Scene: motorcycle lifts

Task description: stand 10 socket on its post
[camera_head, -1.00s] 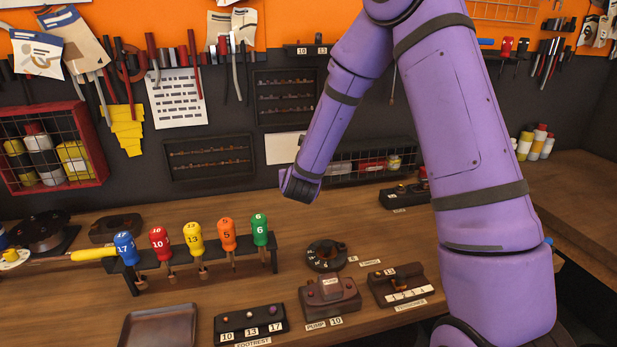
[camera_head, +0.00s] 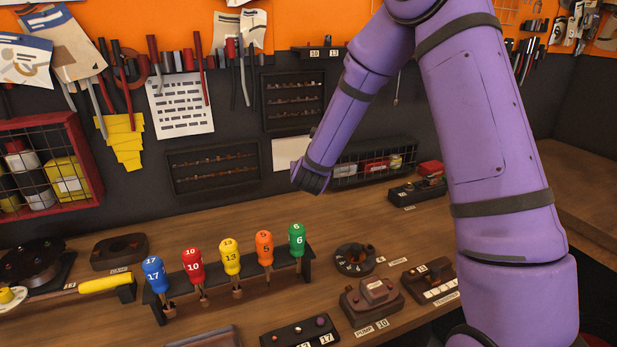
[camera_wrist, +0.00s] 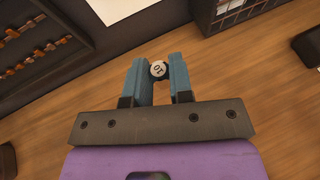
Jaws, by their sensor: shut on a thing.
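My gripper (camera_wrist: 157,60) shows in the wrist view with its two blue-grey fingers closed on the 10 socket (camera_wrist: 158,69), a small round dark piece with a white face marked 10. The socket sits between the fingertips, over the wooden bench. In the head view my arm reaches over the back of the bench, and the gripper and socket cannot be made out there. A dark holder (camera_head: 320,52) labelled 10 and 13 is high on the back wall in the head view. I cannot tell which post belongs to the socket.
A rack (camera_head: 236,286) of coloured numbered drivers stands on the bench. A pump block (camera_head: 371,303), a footrest block (camera_head: 300,333) and a round dial holder (camera_head: 354,259) are near it. A wire basket (camera_head: 372,163) stands against the wall. Bare bench (camera_head: 225,212) lies behind the rack.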

